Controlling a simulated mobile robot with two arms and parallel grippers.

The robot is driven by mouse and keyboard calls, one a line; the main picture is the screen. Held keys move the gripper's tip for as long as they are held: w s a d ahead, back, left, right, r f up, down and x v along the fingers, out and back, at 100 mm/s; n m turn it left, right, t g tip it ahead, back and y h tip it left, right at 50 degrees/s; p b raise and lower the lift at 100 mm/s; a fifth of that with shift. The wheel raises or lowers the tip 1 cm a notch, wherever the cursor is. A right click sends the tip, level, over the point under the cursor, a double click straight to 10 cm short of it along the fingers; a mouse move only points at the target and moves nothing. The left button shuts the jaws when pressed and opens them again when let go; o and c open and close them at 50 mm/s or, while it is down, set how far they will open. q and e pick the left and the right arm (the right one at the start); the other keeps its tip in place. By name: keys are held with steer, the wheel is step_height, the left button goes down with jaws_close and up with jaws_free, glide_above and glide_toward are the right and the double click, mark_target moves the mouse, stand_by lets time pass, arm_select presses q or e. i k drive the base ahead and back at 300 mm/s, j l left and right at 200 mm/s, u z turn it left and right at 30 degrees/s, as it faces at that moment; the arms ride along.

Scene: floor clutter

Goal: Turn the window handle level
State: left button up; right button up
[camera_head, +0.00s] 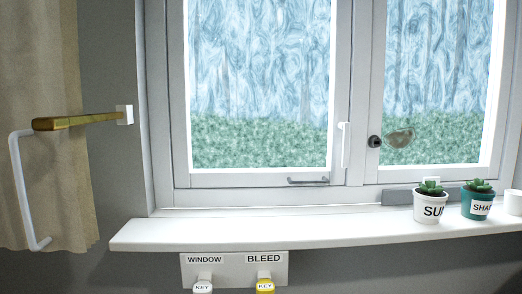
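The white window handle (344,145) is on the middle frame, at the right edge of the left window sash (260,179). It stands upright, with its long grip hanging straight down. The left sash looks shut against its frame. A small grey bar (308,181) lies level on the lower rail of that sash. A dark round knob (374,142) with a greyish oval piece (399,138) beside it is on the right sash. Neither of my grippers is in view.
The white sill (280,232) holds two potted plants, a white pot (429,212) and a teal pot (477,208). Below, a board (234,268) labelled WINDOW and BLEED has two key tags. A brass-coloured rod (80,121) and white bent bar (20,190) stand before the curtain.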

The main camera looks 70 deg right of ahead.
mark_target(341, 125)
steer(key=z, duration=0.45)
steer(key=l+z, duration=0.1)
steer(key=z, duration=1.25)
steer(key=l+z, duration=0.1)
steer(key=z, duration=0.8)
steer(key=i, duration=0.05)
